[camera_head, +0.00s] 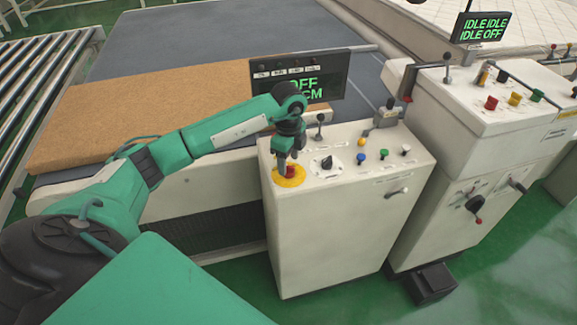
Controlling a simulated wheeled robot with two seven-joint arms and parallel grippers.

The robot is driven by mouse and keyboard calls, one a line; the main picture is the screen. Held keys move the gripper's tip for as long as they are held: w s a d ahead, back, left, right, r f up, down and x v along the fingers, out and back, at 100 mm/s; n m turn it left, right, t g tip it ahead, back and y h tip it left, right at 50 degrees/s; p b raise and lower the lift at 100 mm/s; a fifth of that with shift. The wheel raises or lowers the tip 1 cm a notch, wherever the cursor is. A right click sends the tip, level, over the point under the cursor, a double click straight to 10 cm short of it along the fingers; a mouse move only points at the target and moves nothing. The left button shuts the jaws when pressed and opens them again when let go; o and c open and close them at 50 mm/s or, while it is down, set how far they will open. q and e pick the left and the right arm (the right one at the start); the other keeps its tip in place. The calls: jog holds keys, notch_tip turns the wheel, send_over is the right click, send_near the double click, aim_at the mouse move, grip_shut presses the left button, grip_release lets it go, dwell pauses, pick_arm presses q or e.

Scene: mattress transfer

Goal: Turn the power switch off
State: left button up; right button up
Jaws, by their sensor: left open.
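My left arm reaches in from the left, and its gripper (287,158) points down, open, over the front left corner of the white control cabinet (335,235). It is right above a red mushroom button (290,171) on a yellow round plate (289,181). Whether the fingers touch the button cannot be told. A black rotary switch (327,163) on a white plate sits just right of the gripper. No label shows clearly which control is the power switch. A display (325,80) behind reads "OFF" and "CM", partly hidden by my arm. My right gripper is not in view.
Yellow, blue, green and white knobs (383,154) and small levers stand right of the rotary switch. A brown mattress slab (120,105) lies on the grey bed behind my arm. A second control cabinet (480,135) with a display (481,28) stands at right.

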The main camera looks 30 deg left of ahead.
aim_at(289, 166)
pick_arm(q)
notch_tip(289, 166, up, 11)
jog(key=b, duration=0.2)
dwell(0.5)
